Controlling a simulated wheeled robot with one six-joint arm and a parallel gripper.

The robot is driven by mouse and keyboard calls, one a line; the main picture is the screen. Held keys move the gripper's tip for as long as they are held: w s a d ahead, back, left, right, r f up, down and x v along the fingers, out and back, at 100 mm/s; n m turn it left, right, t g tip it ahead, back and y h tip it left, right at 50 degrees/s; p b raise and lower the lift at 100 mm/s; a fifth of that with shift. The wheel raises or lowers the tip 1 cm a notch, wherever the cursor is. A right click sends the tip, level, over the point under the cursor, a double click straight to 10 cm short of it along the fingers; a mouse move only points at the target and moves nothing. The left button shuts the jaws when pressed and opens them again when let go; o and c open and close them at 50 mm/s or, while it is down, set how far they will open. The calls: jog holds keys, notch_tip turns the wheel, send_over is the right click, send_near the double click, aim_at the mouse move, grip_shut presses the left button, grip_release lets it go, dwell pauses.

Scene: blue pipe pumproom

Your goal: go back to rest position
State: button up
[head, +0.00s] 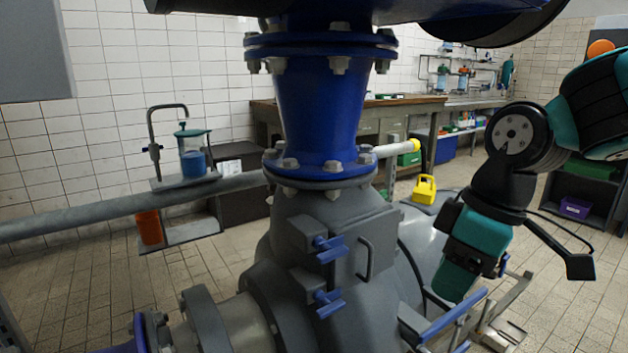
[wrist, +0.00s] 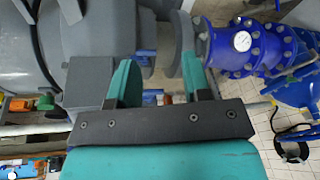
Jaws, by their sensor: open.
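My gripper (wrist: 158,72) shows in the wrist view with its two teal fingers apart and nothing between them. A grey casing and the blue pipework lie beyond the fingers. In the head view my arm hangs at the right, with its teal end part (head: 472,248) pointing down beside the large grey pump housing (head: 330,235). I cannot make out the fingertips there, nor tell how close the arm is to the housing.
A blue flanged pipe (head: 318,110) rises from the housing. Blue-handled latches (head: 328,248) stick out of its front. A yellow container (head: 424,190) stands behind, left of my arm. A workbench (head: 345,118) lines the back wall. Tiled floor is open at the right.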

jog(key=s+a+f+m+y, duration=0.15)
jog(key=s+m, duration=0.25)
jog(key=s, duration=0.8)
notch_tip(320, 180, up, 25)
jog(key=a+p, duration=0.1)
jog(key=p, duration=2.3)
jog(key=shift+s+f+g+p, duration=0.2)
jog(key=shift+s+g+p, duration=0.1)
jog(key=shift+s, duration=0.1)
